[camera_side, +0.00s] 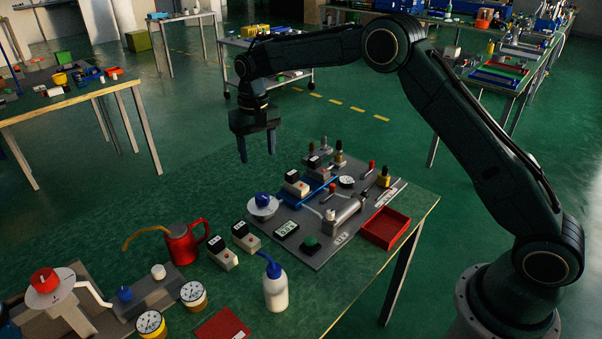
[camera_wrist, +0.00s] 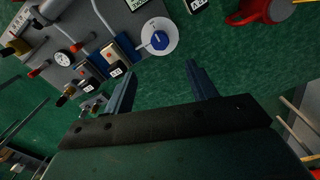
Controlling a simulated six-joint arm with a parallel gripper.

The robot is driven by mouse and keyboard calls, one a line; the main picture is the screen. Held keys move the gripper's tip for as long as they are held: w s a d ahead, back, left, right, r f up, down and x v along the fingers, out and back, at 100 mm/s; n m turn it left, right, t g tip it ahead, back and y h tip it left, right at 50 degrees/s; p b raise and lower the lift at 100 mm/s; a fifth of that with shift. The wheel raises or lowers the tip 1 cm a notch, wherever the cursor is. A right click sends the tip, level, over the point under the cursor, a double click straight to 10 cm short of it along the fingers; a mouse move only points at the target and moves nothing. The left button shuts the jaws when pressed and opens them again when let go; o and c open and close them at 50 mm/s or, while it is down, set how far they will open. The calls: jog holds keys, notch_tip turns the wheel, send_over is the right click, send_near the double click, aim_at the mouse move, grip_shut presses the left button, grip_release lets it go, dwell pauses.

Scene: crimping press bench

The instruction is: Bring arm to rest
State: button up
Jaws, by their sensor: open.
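My gripper (camera_side: 257,148) hangs in the air above the far left side of the bench in the side view, pointing down. In the wrist view its two blue fingers (camera_wrist: 159,84) are spread apart with nothing between them. My arm reaches up and over from the lower right. The grey press panel (camera_side: 312,250) lies on the green bench to the right of and below my gripper, apart from it. In the wrist view the panel (camera_wrist: 88,20) is at the upper left.
A red oil can (camera_side: 182,244), a white squeeze bottle (camera_side: 276,290) and a red tray (camera_side: 385,228) stand on the bench around the panel. Gauges and a red-knobbed device (camera_side: 45,281) are at the front left. Green bench top (camera_side: 210,185) below my gripper looks clear.

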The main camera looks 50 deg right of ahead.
jog(key=shift+r, duration=0.25)
jog(key=s+d+r+n+t, duration=0.2)
jog(key=s+d+r+t, duration=0.1)
jog(key=s+r, duration=1.45)
jog(key=s+d+f+n+t, duration=0.1)
jog(key=s+f+t, duration=0.1)
jog(key=s, duration=2.1)
jog(key=shift+s+f+t, duration=0.3)
jog(key=shift+f, duration=0.4)
jog(key=shift+c, duration=0.3)
